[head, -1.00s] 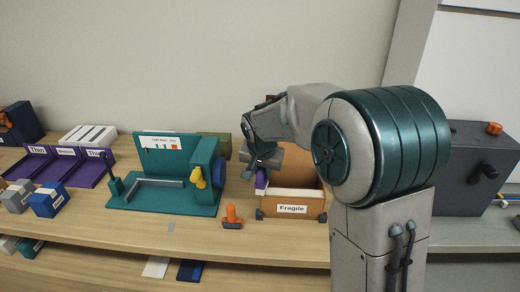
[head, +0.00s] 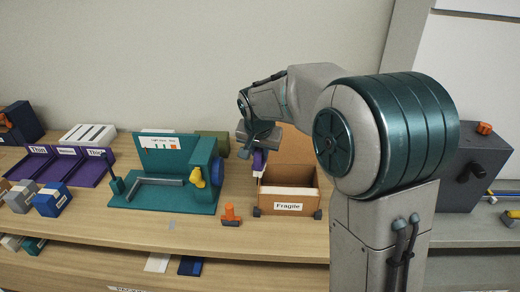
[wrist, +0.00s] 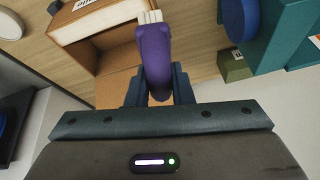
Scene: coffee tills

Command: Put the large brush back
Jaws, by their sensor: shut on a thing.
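A purple brush with pale bristles (wrist: 154,55) is between the fingers of my gripper (wrist: 157,88) in the wrist view, with the bristles pointing away from the palm. In the head view my gripper (head: 260,148) is above the back left of the brown box labelled "Fragile" (head: 287,209), and only a small part of the purple brush (head: 259,162) shows below it. The brush appears raised above the box's left side. I cannot tell its size against another brush.
A teal machine (head: 165,195) with a yellow knob stands left of the box. A small orange-topped piece (head: 231,214) stands between them near the shelf's front edge. A purple tray (head: 65,163) is farther left. A dark grey box (head: 470,170) is at the right.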

